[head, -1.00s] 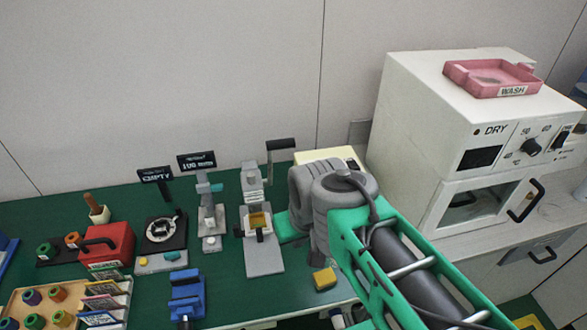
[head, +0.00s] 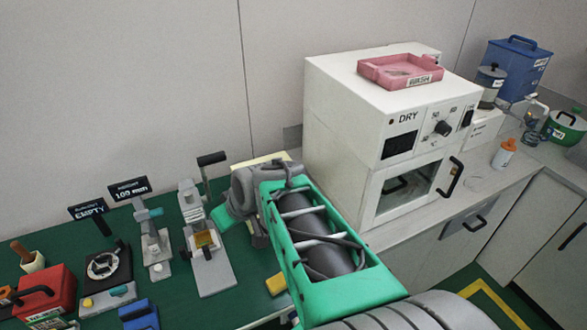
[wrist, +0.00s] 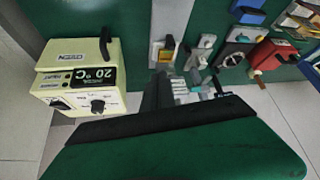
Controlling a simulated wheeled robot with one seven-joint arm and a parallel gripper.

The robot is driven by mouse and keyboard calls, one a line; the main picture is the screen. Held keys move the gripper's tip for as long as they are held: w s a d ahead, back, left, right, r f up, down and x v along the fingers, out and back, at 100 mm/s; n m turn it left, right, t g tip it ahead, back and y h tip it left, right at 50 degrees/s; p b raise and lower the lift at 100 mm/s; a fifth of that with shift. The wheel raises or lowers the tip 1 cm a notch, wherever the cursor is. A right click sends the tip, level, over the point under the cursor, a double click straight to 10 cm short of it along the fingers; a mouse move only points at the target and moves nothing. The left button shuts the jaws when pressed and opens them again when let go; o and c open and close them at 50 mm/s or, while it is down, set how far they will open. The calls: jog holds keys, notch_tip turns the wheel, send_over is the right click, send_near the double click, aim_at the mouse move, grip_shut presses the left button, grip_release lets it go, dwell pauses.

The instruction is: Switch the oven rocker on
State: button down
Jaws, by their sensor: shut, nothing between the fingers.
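The white oven (head: 345,120), a cabinet marked DRY, stands at the centre right of the head view. Its black rocker (head: 467,118) is at the right end of the front panel, beside the dial (head: 442,128). The rocker's position is too small to tell. The panel's display (head: 399,145) looks dark. The wrist view does not show this cabinet. My gripper (wrist: 178,90) is shut and empty in the wrist view, over the green bench. In the head view my arm hides its fingers, left of the oven and away from the rocker.
A pink tray (head: 400,72) lies on the oven. A cream box (wrist: 78,75) with a "20 °C" display, knob and switch stands near my gripper. Presses and a red box (head: 45,290) stand on the bench's left. An orange-capped bottle (head: 504,153) stands right on the counter.

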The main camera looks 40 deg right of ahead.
jog(key=d+r+m+t+h, duration=0.1)
jog(key=d+r+t+h, duration=0.1)
jog(key=d, duration=1)
jog(key=s+d+r+m+t+h, duration=0.1)
jog(key=d+t, duration=0.3)
jog(key=d, duration=0.8)
jog(key=shift+d+r+m+t+h+p, duration=0.3)
jog(key=shift+d+r+m+h, duration=0.1)
jog(key=shift+m+h, duration=0.35)
jog(key=shift+f, duration=0.1)
jog(key=p+x, duration=0.2)
jog(key=x, duration=0.7)
jog(key=shift+w+p, duration=0.2)
jog(key=shift+p, duration=0.1)
notch_tip(320, 180, down, 3)
jog(key=shift+r+p, duration=0.1)
jog(key=shift+p, duration=0.25)
jog(key=shift+f, duration=0.8)
